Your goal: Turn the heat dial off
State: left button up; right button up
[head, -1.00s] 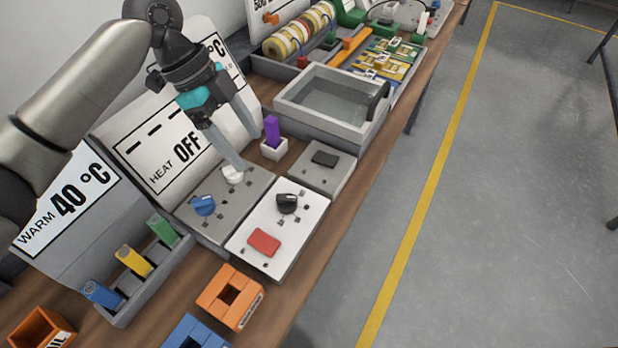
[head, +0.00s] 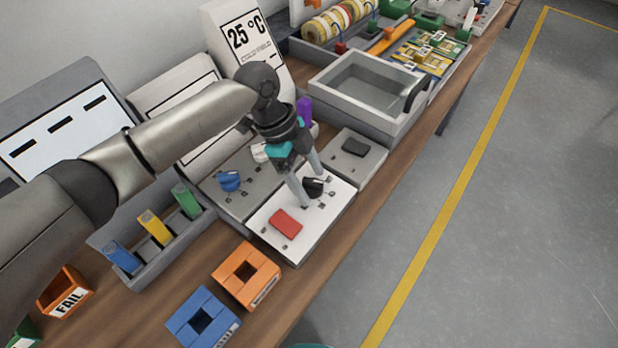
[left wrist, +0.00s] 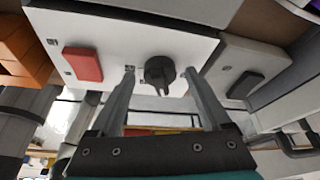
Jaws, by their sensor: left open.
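A black dial (head: 313,187) stands on a white panel (head: 275,242) that also bears a red button (head: 285,223). My left gripper (head: 312,190) is open, pointing down, with its fingers on either side of the black dial. In the left wrist view, the dial (left wrist: 160,72) shows between the spread fingertips (left wrist: 158,76), with a gap on each side. A blue dial (head: 229,181) and a partly hidden white knob (head: 260,152) sit on the grey panel (head: 240,207) behind. No label naming the heat dial is readable.
A small grey panel with a black button (head: 355,147) lies to the right, beside a grey basin (head: 425,117). Colored sticks stand in a rack (head: 150,278) at left. Orange (head: 270,292) and blue (head: 226,333) blocks lie in front. Upright display boards stand behind.

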pick_arm(q)
jog(key=shift+f, duration=0.1)
grip_shut()
dwell(0.7)
